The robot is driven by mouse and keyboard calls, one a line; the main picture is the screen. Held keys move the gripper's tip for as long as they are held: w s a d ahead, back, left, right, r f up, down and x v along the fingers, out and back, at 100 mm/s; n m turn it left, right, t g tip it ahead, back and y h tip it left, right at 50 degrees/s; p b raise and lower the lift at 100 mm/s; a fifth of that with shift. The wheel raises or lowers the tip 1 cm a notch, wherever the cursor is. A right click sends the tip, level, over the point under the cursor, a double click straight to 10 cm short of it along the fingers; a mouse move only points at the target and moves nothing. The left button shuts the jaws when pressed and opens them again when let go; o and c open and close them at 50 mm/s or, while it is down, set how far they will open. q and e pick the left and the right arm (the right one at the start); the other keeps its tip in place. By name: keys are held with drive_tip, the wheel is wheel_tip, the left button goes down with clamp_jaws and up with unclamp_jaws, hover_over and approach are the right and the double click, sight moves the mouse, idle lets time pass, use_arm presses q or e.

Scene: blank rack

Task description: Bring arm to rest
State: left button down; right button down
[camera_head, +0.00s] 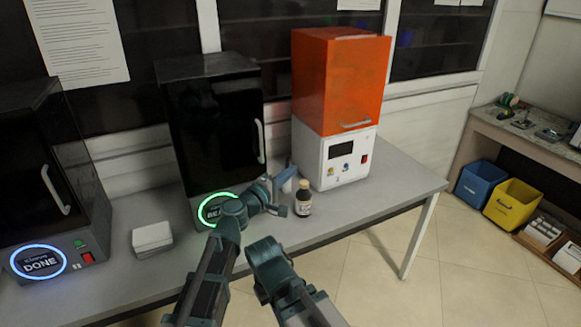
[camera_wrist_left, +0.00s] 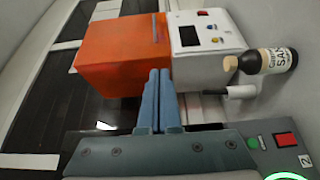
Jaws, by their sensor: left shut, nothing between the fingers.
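My left gripper (camera_head: 286,178) is over the grey table beside the front of the middle black machine, with its blue fingers together and nothing between them. In the left wrist view its two fingers (camera_wrist_left: 160,72) lie side by side, pointing toward the orange-topped machine. The arm bends up from the bottom of the head view. My right gripper does not show in either view.
A brown bottle (camera_head: 303,192) and a small white container (camera_wrist_left: 235,92) stand near the left gripper. The orange-and-white machine (camera_head: 340,85), a black machine (camera_head: 212,120) with a green ring, another black machine (camera_head: 48,165) reading DONE, and a white block (camera_head: 152,238) stand on the table (camera_head: 385,185).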

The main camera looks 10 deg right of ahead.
use_arm(q)
drive_tip(key=s+a+f+m+g+y, duration=0.6)
drive_tip(key=s+a+f, duration=0.45)
drive_tip(key=f, duration=0.35)
drive_tip(key=s+a+f+m+g+y, duration=0.15)
drive_tip(key=s+a+f+y, duration=0.35)
drive_tip(key=a, duration=0.5)
drive_tip(key=s+a+f+m+g+y, duration=0.1)
drive_tip(key=s+a+f+g+y, duration=0.15)
drive_tip(key=s+a, duration=0.55)
drive_tip(key=s+d+r+m+g+y+p, duration=0.1)
drive_tip(key=s+d+m+g+p, duration=0.1)
drive_tip(key=s+d, duration=0.3)
drive_tip(key=d+m, duration=0.1)
drive_tip(key=d, duration=0.2)
drive_tip(key=shift+r+m, duration=0.2)
drive_tip(key=shift+m, duration=0.15)
